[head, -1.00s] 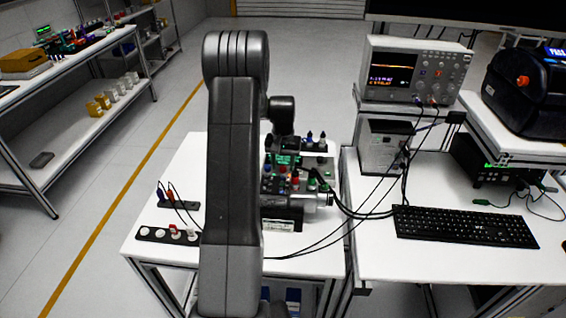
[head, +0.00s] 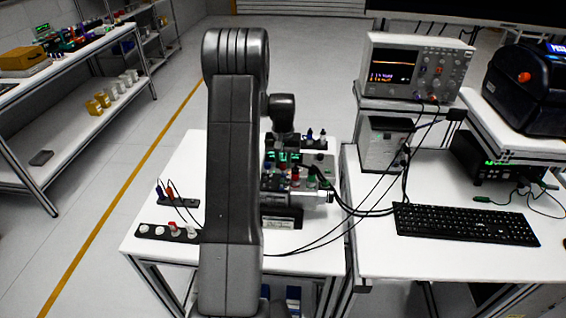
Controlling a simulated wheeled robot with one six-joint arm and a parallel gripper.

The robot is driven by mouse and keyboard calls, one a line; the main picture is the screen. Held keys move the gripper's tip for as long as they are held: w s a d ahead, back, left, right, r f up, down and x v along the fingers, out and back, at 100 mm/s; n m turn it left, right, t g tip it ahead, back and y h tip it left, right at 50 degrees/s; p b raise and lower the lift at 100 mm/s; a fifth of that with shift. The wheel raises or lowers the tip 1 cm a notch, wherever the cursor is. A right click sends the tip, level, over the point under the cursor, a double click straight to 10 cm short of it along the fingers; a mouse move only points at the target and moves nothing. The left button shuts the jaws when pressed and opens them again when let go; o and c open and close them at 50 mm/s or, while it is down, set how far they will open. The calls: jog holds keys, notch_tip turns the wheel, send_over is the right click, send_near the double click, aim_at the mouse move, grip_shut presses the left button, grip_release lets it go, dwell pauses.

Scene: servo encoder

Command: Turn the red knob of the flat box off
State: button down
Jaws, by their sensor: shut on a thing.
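The flat box (head: 274,211) lies on the white table just right of my big arm link, with small green displays and several coloured knobs on its top. A red knob (head: 295,173) shows on that top, beside a green one. My wrist stands right above the box, and my gripper (head: 284,162) reaches down to its top among the knobs. The gripper is shut on a knob there, which I take to be the red one. The fingertips are small and dark, so their exact contact is hard to see. My arm hides the box's left side.
A black strip with white and red knobs (head: 168,232) and a small cable block (head: 180,202) lie left of my arm. Black cables (head: 345,208) run right from the box.

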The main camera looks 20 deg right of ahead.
aim_at(283, 164)
jog(key=n+b, duration=0.2)
jog(key=n, duration=0.3)
jog(key=n+b, duration=0.1)
jog(key=n, duration=0.4)
jog(key=shift+n+b, duration=0.3)
jog(key=shift+b, duration=0.05)
jog(key=shift+r, duration=0.1)
jog(key=c, duration=1.2)
grip_release()
jog(key=shift+c, duration=0.2)
notch_tip(283, 164, up, 14)
jog(key=b, duration=0.1)
jog(key=shift+f, duration=0.25)
